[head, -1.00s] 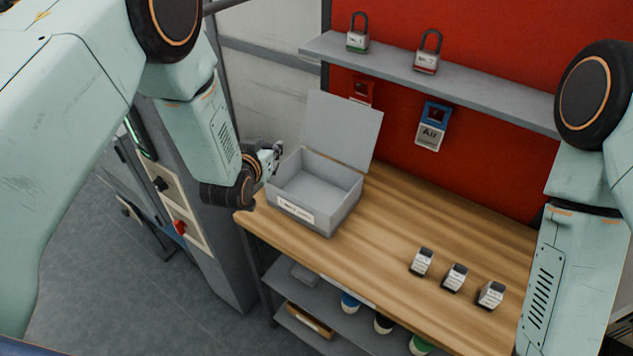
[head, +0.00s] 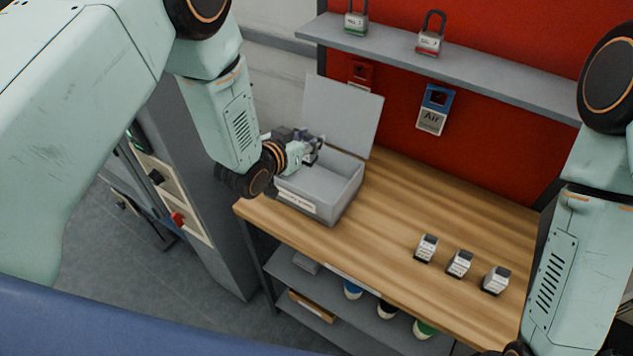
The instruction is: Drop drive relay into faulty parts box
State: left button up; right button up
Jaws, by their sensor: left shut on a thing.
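The faulty parts box (head: 338,198) is a grey open box with its lid (head: 343,113) raised at the back and a white label on its front. It stands at the left end of the wooden workbench. My left gripper (head: 311,148) is shut on a small dark and pale piece, the drive relay (head: 310,158), over the left back part of the box opening. The relay is small and partly covered by the fingers. My right arm shows at the right edge, but its gripper is out of frame.
Several small relays (head: 460,264) stand in a row on the workbench (head: 400,215). A grey shelf (head: 470,70) with two padlocks crosses the red back panel. A grey cabinet (head: 205,225) with a red switch stands left of the bench. The bench middle is clear.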

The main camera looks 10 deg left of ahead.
pick_arm(q)
jog(key=f+b, duration=0.2)
jog(key=f, duration=0.1)
jog(key=f+b, duration=0.1)
jog(key=shift+w+a+f, duration=0.1)
jog(key=shift+a+f, duration=0.15)
jog(key=shift+a, duration=0.15)
jog(key=shift+w+d+f, duration=0.1)
jog(key=shift+f, duration=0.15)
jog(key=shift+d, duration=0.2)
jog(key=shift+r, duration=0.2)
jog(key=o, duration=0.8)
jog(key=shift+s+a, duration=0.1)
jog(key=shift+s, duration=0.15)
jog(key=shift+o, duration=0.6)
jog(key=shift+a, duration=0.1)
jog(key=o, duration=0.3)
jog(key=shift+w, duration=0.15)
jog(key=shift+w+f, duration=0.1)
jog(key=shift+s+r, duration=0.2)
jog(key=shift+s, duration=0.25)
jog(key=v, duration=1.1)
